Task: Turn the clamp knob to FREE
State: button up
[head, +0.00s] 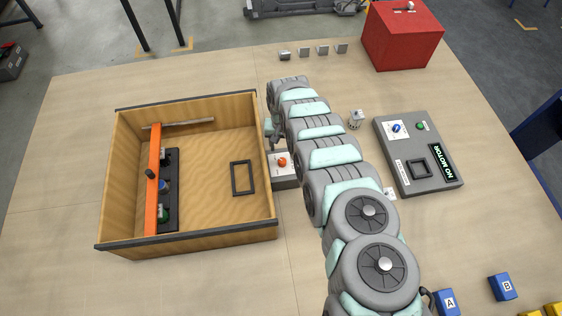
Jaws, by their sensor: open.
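A small grey box (284,180) stands against the right wall of the wooden chassis (187,242). It carries an orange-red knob (282,162) on its top. Its labels are too small to read, so I cannot tell the knob's setting or confirm that it is the clamp knob. An orange bar (154,200) crosses the chassis on the left and bears a black knob (150,174). My gripper (273,140) is open, just above and left of the orange-red knob. My arm partly hides the gripper and the box's right side.
A small white item (356,119) stands between arm and panel. A red box (403,40) stands at the back right. Blue blocks (503,287) lie front right.

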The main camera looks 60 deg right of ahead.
aim_at(282, 161)
notch_tip(282, 161, down, 10)
jog(key=b, duration=1)
jog(key=shift+f+b, duration=0.25)
jog(key=shift+b, duration=0.15)
jog(key=shift+r, duration=0.1)
jog(key=shift+c, duration=0.5)
grip_shut()
